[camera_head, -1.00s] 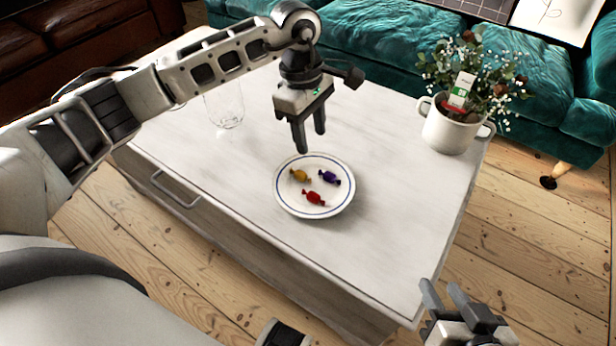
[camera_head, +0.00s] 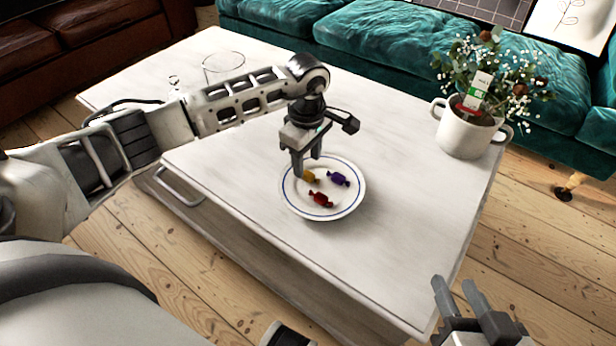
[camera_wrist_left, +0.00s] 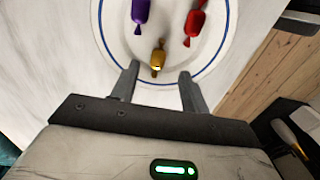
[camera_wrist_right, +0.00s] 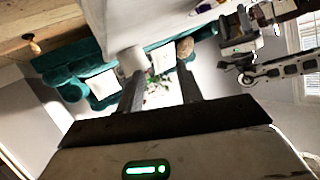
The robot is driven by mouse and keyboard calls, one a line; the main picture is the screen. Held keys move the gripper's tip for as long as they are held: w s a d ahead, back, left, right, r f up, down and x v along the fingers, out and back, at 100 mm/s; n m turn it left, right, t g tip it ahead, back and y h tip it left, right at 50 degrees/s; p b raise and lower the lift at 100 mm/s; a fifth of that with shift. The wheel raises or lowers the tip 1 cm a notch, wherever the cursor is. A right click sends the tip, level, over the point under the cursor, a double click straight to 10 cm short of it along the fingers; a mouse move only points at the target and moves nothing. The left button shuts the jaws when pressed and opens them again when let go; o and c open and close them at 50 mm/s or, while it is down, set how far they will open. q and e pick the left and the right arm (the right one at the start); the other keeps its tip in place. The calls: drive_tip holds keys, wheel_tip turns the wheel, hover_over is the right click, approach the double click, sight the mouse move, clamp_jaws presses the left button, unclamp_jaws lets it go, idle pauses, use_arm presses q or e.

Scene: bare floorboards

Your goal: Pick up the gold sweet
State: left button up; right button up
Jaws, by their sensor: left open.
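The gold sweet (camera_head: 311,177) lies on a white plate with a blue ring (camera_head: 345,208), at the plate's far left part. It also shows in the left wrist view (camera_wrist_left: 158,58), just beyond and between the fingertips. A purple sweet (camera_head: 338,179) and a red sweet (camera_head: 321,199) lie on the same plate. My left gripper (camera_head: 307,170) is open and empty, pointing down over the plate's edge at the gold sweet, partly covering it in the head view. My right gripper (camera_head: 457,292) is open and empty, off the table's front right corner.
The plate stands on a whitewashed wooden table (camera_head: 400,200). A clear glass (camera_head: 222,70) stands behind my left arm. A white pot with a flowering plant (camera_head: 466,132) stands at the table's right end. A teal sofa (camera_head: 390,60) is behind. The tabletop around the plate is clear.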

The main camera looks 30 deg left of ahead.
sight(308, 173)
use_arm(q)
wheel_tip(308, 173, down, 4)
drive_tip(key=shift+w+b, duration=0.15)
drive_tip(key=shift+b, duration=0.4)
clamp_jaws()
drive_tip(key=shift+r, duration=0.1)
